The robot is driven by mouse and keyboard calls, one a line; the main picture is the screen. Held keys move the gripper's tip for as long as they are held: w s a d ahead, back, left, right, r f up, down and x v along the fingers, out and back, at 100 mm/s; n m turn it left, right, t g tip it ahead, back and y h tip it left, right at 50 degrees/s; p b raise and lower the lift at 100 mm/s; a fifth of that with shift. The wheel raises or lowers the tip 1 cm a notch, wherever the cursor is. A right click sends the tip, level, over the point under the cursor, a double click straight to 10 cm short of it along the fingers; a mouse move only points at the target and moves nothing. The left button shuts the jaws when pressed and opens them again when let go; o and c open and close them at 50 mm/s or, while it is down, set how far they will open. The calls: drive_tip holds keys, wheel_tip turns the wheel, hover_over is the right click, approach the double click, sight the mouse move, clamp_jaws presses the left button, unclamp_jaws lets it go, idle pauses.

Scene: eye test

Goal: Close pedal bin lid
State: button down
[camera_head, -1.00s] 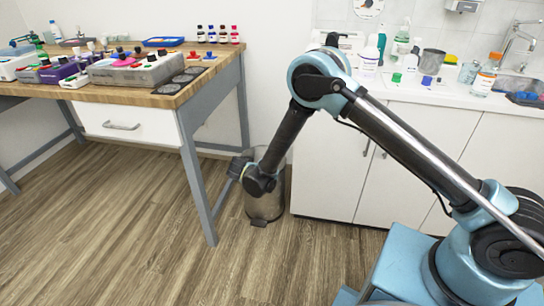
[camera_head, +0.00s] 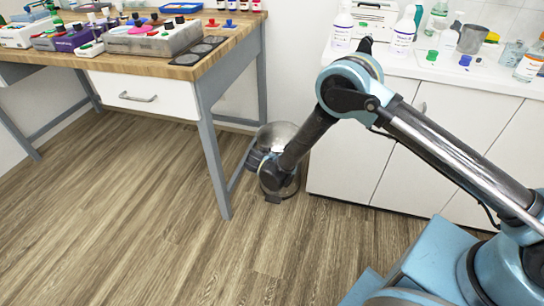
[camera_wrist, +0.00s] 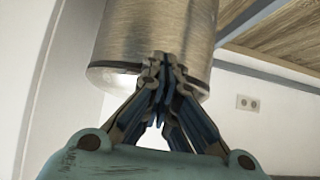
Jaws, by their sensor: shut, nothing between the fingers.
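The pedal bin (camera_head: 290,186) is a steel cylinder on the floor between the table leg and the white cabinets. Its round grey lid (camera_head: 279,131) stands raised at the back, above the bin's mouth. A dark pedal (camera_head: 273,199) shows at its foot. My gripper (camera_head: 252,160) is at the bin's upper left side, and my forearm hides part of the bin's front and mouth. In the wrist view my shut, empty fingers (camera_wrist: 163,72) overlap the rim end of the steel bin body (camera_wrist: 135,35). I cannot tell whether they touch it.
The wooden table (camera_head: 185,68) with its grey leg (camera_head: 213,160) stands close on the left. White cabinets (camera_head: 345,165) stand close on the right. The floor (camera_head: 130,200) in front is clear. A wall socket (camera_wrist: 247,103) shows in the wrist view.

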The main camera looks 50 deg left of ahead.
drive_tip(key=shift+r, duration=0.1)
drive_tip(key=s+d, duration=0.4)
drive_tip(key=s, duration=0.4)
drive_tip(key=shift+d+r, duration=0.2)
drive_tip(key=shift+d, duration=0.2)
drive_tip(key=shift+s, duration=0.1)
